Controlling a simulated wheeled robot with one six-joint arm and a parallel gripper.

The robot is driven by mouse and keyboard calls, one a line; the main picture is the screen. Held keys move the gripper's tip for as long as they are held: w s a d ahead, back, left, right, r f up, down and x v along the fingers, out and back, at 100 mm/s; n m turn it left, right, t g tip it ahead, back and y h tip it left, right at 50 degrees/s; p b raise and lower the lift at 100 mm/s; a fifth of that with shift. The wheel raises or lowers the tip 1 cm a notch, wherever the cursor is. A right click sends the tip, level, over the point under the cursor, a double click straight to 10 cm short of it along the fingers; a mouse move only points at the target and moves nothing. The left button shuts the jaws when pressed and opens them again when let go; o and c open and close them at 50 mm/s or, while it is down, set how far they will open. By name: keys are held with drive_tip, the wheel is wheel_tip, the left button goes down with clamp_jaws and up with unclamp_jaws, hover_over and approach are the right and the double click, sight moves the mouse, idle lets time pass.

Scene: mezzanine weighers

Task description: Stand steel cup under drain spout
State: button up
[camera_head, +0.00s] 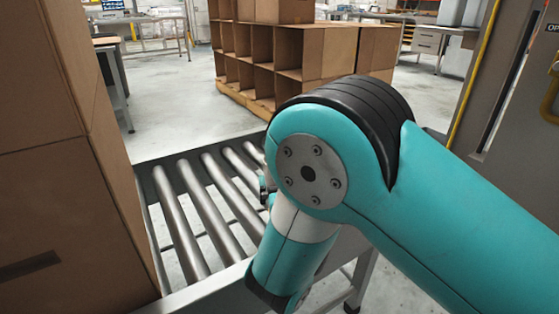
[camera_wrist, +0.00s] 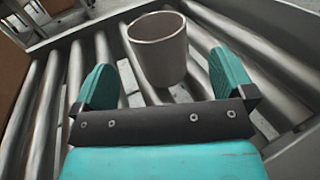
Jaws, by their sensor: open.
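The steel cup (camera_wrist: 160,57) stands upright on the roller conveyor, seen in the wrist view just beyond my gripper. Its open rim faces up. My gripper (camera_wrist: 163,80) is open, with one teal finger on each side of the cup's line and a gap between each finger and the cup. In the head view my arm hides the gripper and the cup. I see no drain spout in either view.
The roller conveyor (camera_head: 187,218) has bare rollers. A tall cardboard box (camera_head: 62,170) stands at its left. Cardboard compartments (camera_head: 262,60) stand behind on the floor. A grey cabinet or panel with a yellow edge (camera_head: 475,75) is at the right.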

drive_tip(key=shift+w+r+p, duration=0.3)
drive_tip(key=shift+w+p, duration=0.1)
drive_tip(key=shift+p, duration=0.05)
drive_tip(key=shift+w+a+f+b, duration=0.1)
drive_tip(key=shift+w+f+b, duration=0.25)
drive_tip(key=shift+w+b, duration=0.25)
drive_tip(key=shift+a+b+x, duration=0.1)
drive_tip(key=shift+b+x, duration=0.25)
drive_tip(key=shift+x, duration=1.2)
drive_tip(key=shift+a+b+x, duration=0.15)
drive_tip(key=shift+b+x, duration=0.2)
drive_tip(key=shift+x, duration=1.2)
drive_tip(key=shift+r, duration=0.1)
drive_tip(key=c, duration=1)
drive_tip(key=shift+c, duration=0.2)
